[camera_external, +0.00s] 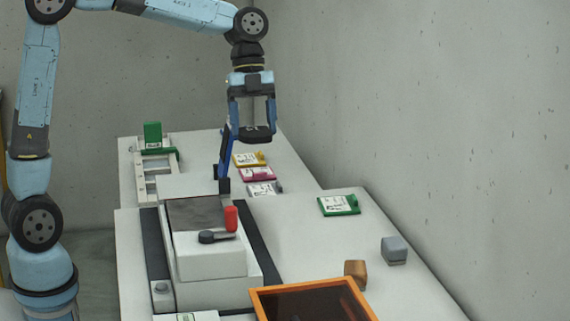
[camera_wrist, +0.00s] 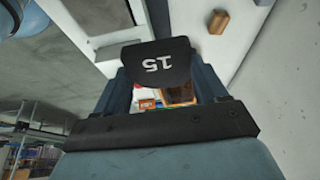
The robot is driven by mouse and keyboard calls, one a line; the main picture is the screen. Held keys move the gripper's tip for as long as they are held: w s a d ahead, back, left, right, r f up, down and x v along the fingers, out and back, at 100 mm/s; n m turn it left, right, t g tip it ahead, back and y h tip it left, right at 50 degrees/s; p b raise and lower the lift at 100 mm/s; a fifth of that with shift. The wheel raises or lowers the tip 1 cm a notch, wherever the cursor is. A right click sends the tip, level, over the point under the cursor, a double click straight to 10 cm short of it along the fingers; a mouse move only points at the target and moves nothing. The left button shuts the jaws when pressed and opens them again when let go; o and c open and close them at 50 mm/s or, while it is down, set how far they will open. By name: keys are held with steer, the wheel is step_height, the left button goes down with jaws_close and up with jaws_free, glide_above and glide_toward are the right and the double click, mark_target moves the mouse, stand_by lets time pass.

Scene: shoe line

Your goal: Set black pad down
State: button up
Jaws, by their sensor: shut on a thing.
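The black pad (camera_external: 257,134) is held between the fingertips of my gripper (camera_external: 256,127), which is shut on it. In the external view the pad hangs in the air, seen nearly edge-on, in front of the back part of the white table. In the wrist view the pad (camera_wrist: 157,62) shows a dark face with a white "15" upside down, between the two fingers of my gripper (camera_wrist: 160,78). What lies directly under the pad is partly hidden.
A dark blue upright (camera_external: 225,160) stands close left of my gripper. Yellow (camera_external: 249,159), pink (camera_external: 258,174) and green (camera_external: 339,205) labelled pieces lie on the table. A white machine (camera_external: 211,262) has a red knob (camera_external: 231,218). An orange-rimmed tray (camera_external: 262,304), brown block (camera_external: 355,273) and grey block (camera_external: 394,251) are nearer.

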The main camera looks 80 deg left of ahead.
step_height(320, 180, down, 15)
glide_above(317, 253)
steer(key=a, duration=0.1)
steer(key=f, duration=1)
steer(key=shift+s+a, duration=0.15)
steer(key=shift+s, duration=0.05)
steer(key=shift+w+f, duration=0.2)
steer(key=shift+f, duration=0.1)
steer(key=shift+w+f, duration=0.1)
steer(key=shift+f, duration=1.4)
steer(key=shift+f, duration=0.3)
